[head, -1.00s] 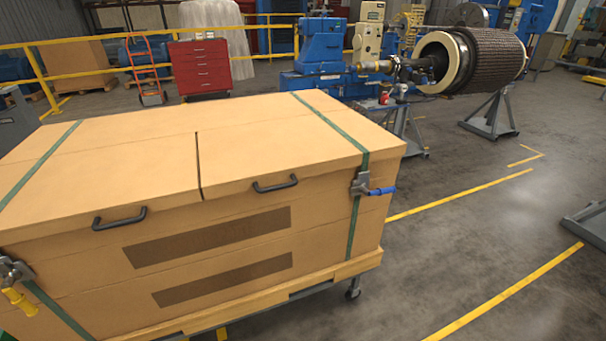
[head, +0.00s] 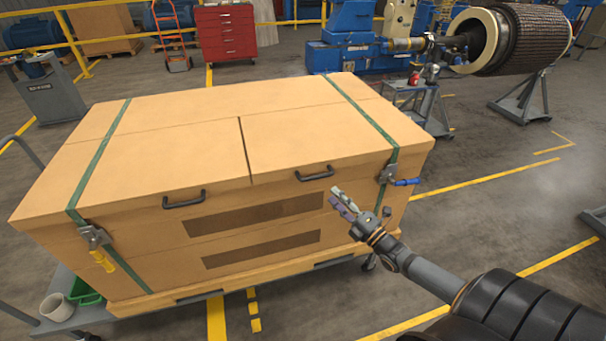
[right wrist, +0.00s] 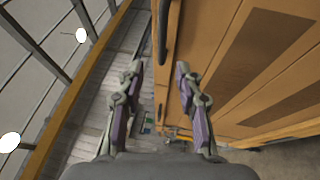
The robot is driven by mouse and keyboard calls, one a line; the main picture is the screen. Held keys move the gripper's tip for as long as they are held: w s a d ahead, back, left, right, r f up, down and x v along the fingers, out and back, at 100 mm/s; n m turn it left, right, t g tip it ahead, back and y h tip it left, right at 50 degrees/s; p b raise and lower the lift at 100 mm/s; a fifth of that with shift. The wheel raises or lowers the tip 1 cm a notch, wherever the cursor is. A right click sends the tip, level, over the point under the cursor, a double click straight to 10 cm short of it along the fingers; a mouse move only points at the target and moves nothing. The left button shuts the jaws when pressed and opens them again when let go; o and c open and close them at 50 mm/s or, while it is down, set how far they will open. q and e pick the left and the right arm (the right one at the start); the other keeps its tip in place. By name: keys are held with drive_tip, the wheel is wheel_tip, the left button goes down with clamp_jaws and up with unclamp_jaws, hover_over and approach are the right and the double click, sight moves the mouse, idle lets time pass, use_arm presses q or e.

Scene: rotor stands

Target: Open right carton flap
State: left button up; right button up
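The large tan carton (head: 90,235) is shut, its lid flat and split by a dark seam at the front. The right carton flap (head: 310,140) lies closed, with a black handle (head: 315,174) on its front edge. A green strap (head: 362,115) crosses the right side down to a latch with a blue lever (head: 405,182). My right gripper (head: 337,197) is in front of the carton, just below and right of that handle. In the right wrist view my right gripper (right wrist: 156,68) is open and empty, with a black handle (right wrist: 162,32) beyond its fingertips. My left gripper is out of view.
A second green strap (head: 97,165) has a latch with a yellow lever (head: 103,261). Another black handle (head: 184,199) is on the left flap. The carton rests on a wheeled cart (head: 55,325) with a white cup (head: 57,306) and green bin (head: 84,291).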

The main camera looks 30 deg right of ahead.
sight(316, 176)
drive_tip(key=b+x, duration=0.1)
drive_tip(key=x, duration=0.4)
drive_tip(key=b+x, duration=0.2)
drive_tip(key=x, duration=0.3)
drive_tip(key=shift+w+d+f, duration=0.15)
drive_tip(key=shift+w+f, duration=0.05)
drive_tip(key=shift+w, duration=0.05)
drive_tip(key=shift+c, duration=0.3)
clamp_jaws()
